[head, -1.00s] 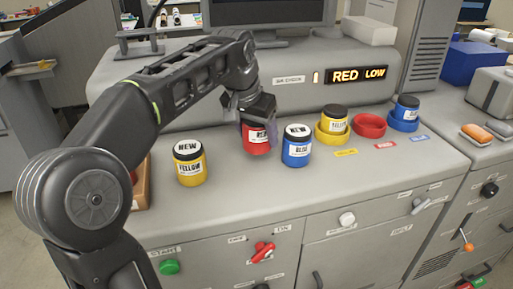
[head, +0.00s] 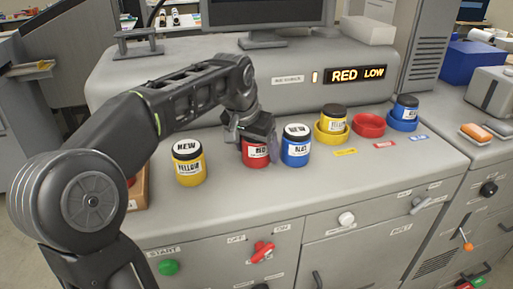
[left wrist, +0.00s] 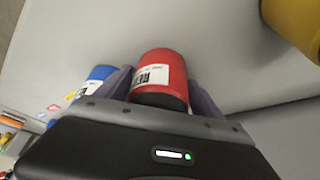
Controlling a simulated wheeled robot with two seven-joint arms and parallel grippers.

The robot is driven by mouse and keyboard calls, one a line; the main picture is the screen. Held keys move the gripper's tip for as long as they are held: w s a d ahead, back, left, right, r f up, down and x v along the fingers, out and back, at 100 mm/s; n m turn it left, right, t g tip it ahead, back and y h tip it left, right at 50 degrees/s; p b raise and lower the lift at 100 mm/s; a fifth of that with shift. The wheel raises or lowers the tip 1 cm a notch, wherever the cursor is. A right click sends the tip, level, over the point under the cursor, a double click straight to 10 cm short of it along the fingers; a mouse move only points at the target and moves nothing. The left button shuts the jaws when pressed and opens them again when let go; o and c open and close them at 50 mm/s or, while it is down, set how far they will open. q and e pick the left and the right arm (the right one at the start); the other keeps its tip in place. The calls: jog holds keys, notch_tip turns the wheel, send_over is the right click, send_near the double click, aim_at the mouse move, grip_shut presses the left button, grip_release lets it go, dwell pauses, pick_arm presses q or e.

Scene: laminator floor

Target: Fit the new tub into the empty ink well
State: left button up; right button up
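The new red tub (head: 256,154) is on the near-left part of the machine top, between the new yellow tub (head: 188,163) and the new blue tub (head: 296,147). My left gripper (head: 254,142) is over it from above, with a finger against each side. The left wrist view shows the red tub (left wrist: 160,75) between both fingers; its lid is mostly hidden in the head view. I cannot tell whether its base touches the surface. The red ink well (head: 369,125) is empty, between the yellow well (head: 331,138) and the blue well (head: 403,125). My right gripper is out of view.
A yellow tub (head: 332,118) sits in the yellow well and a blue tub (head: 406,107) in the blue well. The display (head: 356,75) reads RED LOW. The new blue tub stands close beside my left gripper.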

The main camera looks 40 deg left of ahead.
pick_arm(q)
jog(key=shift+o, duration=0.7)
jog(key=shift+r, duration=0.45)
jog(key=v, duration=1.1)
jog(key=shift+s+r+p, duration=0.15)
jog(key=shift+s+p, duration=0.05)
jog(key=shift+p, duration=0.25)
jog(key=shift+c, duration=0.3)
